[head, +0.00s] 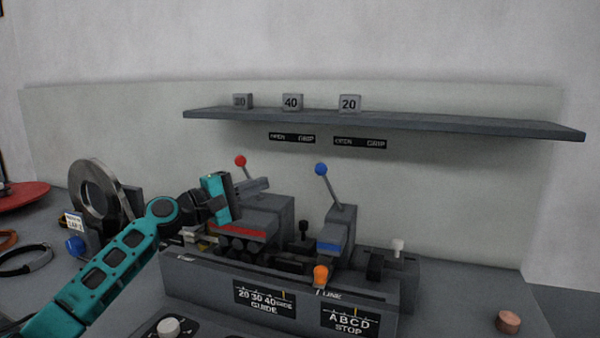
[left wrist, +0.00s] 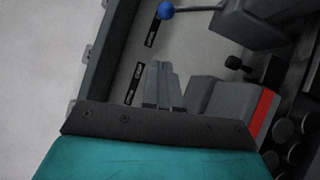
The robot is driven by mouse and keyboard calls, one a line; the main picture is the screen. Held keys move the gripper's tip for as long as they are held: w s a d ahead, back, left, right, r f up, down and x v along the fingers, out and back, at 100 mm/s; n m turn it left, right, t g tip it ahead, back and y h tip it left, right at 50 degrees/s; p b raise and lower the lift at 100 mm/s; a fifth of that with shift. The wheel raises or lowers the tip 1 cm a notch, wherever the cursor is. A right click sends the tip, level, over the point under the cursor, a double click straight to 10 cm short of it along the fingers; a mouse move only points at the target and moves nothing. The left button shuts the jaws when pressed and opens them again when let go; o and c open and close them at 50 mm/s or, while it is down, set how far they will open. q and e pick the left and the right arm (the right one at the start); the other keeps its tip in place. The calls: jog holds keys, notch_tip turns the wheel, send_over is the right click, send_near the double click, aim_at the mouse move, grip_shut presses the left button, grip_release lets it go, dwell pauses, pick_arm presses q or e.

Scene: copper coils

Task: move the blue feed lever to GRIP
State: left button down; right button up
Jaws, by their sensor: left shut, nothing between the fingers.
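The blue feed lever (head: 321,170) has a blue ball on a thin metal rod. It rises from a grey block with a blue stripe and leans to the left, toward the OPEN side of its sign. The OPEN/GRIP sign (head: 360,142) is on the wall above it. In the left wrist view the blue ball (left wrist: 165,10) is at the top edge. My left gripper (head: 262,185) is shut and empty, left of the blue lever and apart from it. Its closed fingers (left wrist: 161,84) show in the left wrist view. My right gripper is in neither view.
A red-ball lever (head: 240,161) stands behind my left gripper. A shelf (head: 450,122) with number blocks hangs above. An orange knob (head: 320,275) sits in front on the machine. A metal coil (head: 88,188) stands at left. Space above the blue lever, below the shelf, is clear.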

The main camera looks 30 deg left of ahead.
aim_at(330, 189)
pick_arm(q)
jog(key=p+x, duration=0.1)
jog(key=x, duration=0.5)
jog(key=shift+w+r, duration=0.15)
jog(key=d, duration=0.1)
jog(key=w+d+p, duration=0.2)
jog(key=shift+w+d+r, duration=0.1)
jog(key=shift+d+r, duration=0.2)
jog(key=shift+d, duration=0.1)
